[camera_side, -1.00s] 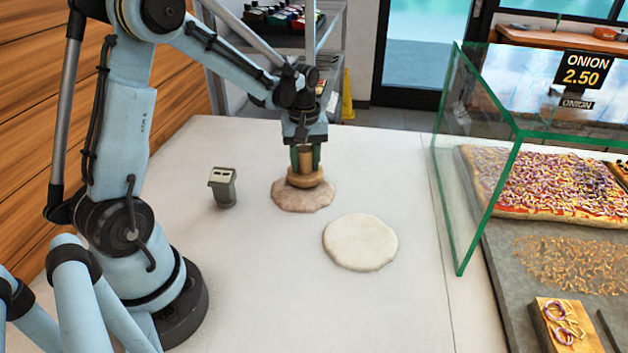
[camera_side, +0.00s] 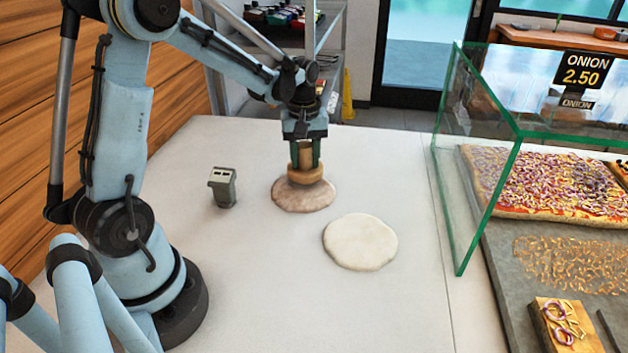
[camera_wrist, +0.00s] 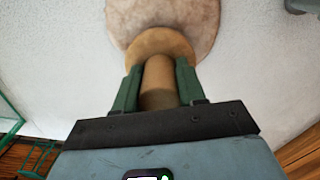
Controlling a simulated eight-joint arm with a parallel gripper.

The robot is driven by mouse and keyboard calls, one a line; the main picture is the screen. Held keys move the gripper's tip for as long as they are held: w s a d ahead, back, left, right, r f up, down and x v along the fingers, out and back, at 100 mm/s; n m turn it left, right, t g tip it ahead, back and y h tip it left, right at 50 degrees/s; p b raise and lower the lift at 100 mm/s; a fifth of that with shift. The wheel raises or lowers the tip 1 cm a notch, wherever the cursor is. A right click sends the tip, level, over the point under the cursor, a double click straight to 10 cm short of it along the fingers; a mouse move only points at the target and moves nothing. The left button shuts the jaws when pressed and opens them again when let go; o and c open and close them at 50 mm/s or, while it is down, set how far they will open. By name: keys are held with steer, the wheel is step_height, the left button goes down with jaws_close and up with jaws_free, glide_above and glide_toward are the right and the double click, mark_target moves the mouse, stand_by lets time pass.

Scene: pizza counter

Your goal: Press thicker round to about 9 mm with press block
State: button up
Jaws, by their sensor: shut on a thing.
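My gripper (camera_side: 305,155) is shut on the handle of the wooden press block (camera_side: 305,175), which is upright. The block's round base is over the far part of a brownish dough round (camera_side: 303,197); I cannot tell whether it touches. In the wrist view my gripper (camera_wrist: 159,75) has green fingers on both sides of the handle, and the press block (camera_wrist: 162,42) covers the near edge of the brownish round (camera_wrist: 165,14). A second, paler dough round (camera_side: 360,242) lies apart on the counter, nearer the side camera and to the right.
A small grey-green device (camera_side: 222,187) stands on the white counter (camera_side: 270,290) left of the rounds. A glass case (camera_side: 475,170) with an onion pizza (camera_side: 540,185) borders the right side. The counter's front is clear.

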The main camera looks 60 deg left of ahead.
mark_target(302, 175)
steer(key=shift+r, duration=2.9)
steer(key=o, duration=0.5)
steer(key=c, duration=0.5)
steer(key=shift+s+d+r, duration=0.1)
steer(key=shift+s+d, duration=1.1)
steer(key=shift+f, duration=3)
